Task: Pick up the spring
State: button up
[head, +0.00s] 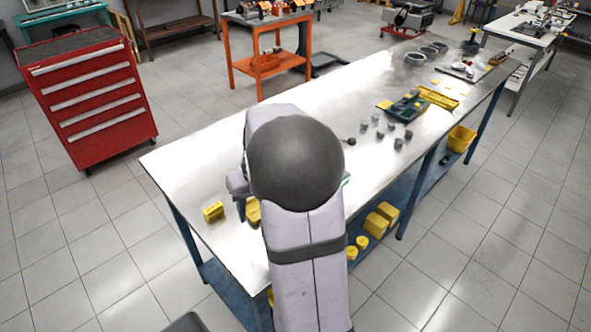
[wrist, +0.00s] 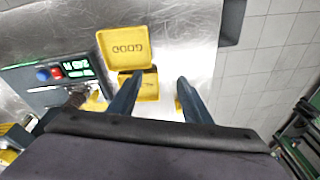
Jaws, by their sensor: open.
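I cannot make out a spring in either view. My gripper (wrist: 160,78) is open, with its two dark fingers apart over the metal table in the wrist view. Nothing is visibly held between the fingers. A yellow piece (wrist: 148,90) shows between them, partly covered by the left finger. A yellow square tray (wrist: 126,48) with several small round marks lies just beyond it. In the head view my arm hides most of the gripper and the table beneath it.
A grey device (wrist: 50,80) with blue and red buttons and green displays stands left of the fingers. A yellow block (head: 213,211) lies near the table's (head: 190,150) left end. Several grey cylinders (head: 377,118) and a dark green tray (head: 405,108) are further right. The table's far-left part is clear.

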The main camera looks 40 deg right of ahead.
jog(key=shift+w+d+r+m+t+h+p, duration=0.2)
jog(key=shift+w+d+r+t+h+p, duration=0.3)
jog(key=shift+d, duration=2.5)
jog(key=shift+w+d+r+m+t+h+p, duration=0.2)
jog(key=shift+w+d+p, duration=0.45)
jog(key=shift+d, duration=2.35)
jog(key=shift+w+d+r+m+t+h+p, duration=0.3)
jog(key=shift+w+d, duration=0.5)
jog(key=shift+d, duration=2.2)
jog(key=shift+f+p, duration=0.25)
jog(key=shift+p, duration=0.15)
jog(key=shift+s+p+x, duration=0.2)
jog(key=shift+p+x, duration=0.9)
jog(key=shift+x, duration=1.15)
jog(key=shift+d+f, duration=0.1)
grip_shut()
